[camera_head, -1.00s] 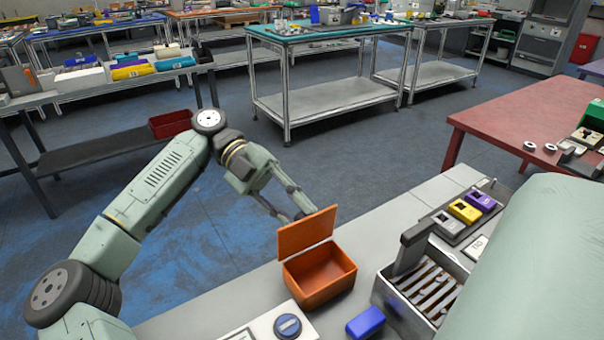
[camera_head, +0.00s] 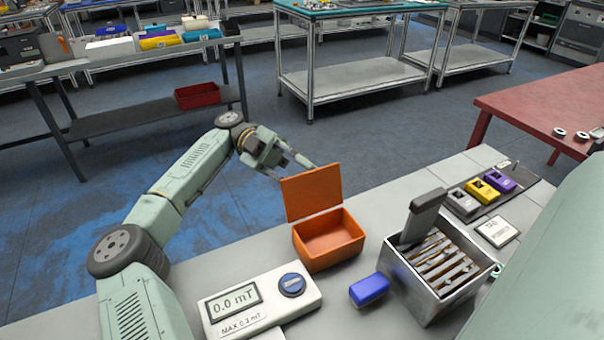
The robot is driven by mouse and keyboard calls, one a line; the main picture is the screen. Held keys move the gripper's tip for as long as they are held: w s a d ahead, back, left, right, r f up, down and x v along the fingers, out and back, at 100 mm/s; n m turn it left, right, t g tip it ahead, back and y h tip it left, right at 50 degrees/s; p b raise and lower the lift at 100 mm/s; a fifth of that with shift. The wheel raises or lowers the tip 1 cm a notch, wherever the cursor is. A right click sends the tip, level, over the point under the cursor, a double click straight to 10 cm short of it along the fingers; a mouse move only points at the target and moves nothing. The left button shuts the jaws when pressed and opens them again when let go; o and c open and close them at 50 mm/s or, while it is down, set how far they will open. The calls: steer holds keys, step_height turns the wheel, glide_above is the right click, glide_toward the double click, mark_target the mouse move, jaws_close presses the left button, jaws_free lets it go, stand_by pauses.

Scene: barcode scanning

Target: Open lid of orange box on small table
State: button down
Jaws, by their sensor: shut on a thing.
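The orange box (camera_head: 330,256) stands on the small grey table (camera_head: 368,202), left of the metal box. Its lid (camera_head: 311,192) is raised upright along the back edge, and the inside of the box looks empty. My gripper (camera_head: 308,164) is behind the lid, at its upper edge. The lid hides part of the fingertips. The gripper appears closed at the lid's edge, though the contact itself is hard to see.
A meter (camera_head: 258,300) lies in front of the orange box. A blue block (camera_head: 369,290) and a metal box with slats (camera_head: 450,298) stand to its right. Grey, yellow and purple blocks (camera_head: 482,190) sit farther right.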

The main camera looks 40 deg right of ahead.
steer(key=c, duration=1.3)
jaws_free()
steer(key=shift+c, duration=0.2)
step_height(320, 180, up, 10)
steer(key=shift+f, duration=0.1)
